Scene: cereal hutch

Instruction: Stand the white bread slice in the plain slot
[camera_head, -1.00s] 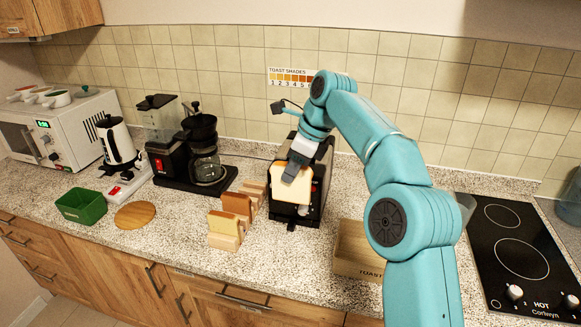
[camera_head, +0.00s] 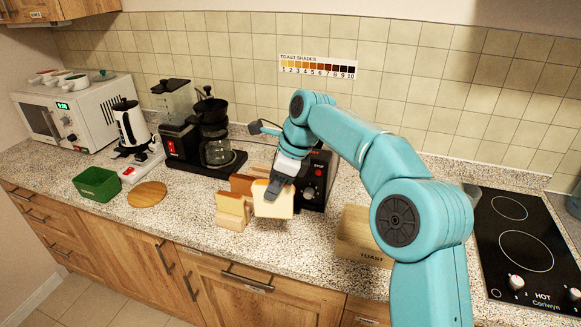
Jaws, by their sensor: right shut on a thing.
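My right gripper (camera_head: 279,190) is shut on the white bread slice (camera_head: 272,205), a pale slice with a tan crust held upright. The slice is in front of the black toaster's (camera_head: 318,182) left side and at the right of the wooden rack (camera_head: 232,221). The rack holds a light tan slice (camera_head: 231,205) in front and a browner slice (camera_head: 241,184) behind. The held slice and my gripper hide part of the rack, and I cannot tell which slot is plain or whether the slice touches the rack. My left gripper is out of view.
A wooden box marked TOAST (camera_head: 362,245) stands right of the toaster, by my arm. The coffee maker (camera_head: 215,145) is behind left. A round board (camera_head: 147,194) and green bin (camera_head: 97,184) lie left. A hob (camera_head: 520,245) is far right. Counter in front of the rack is clear.

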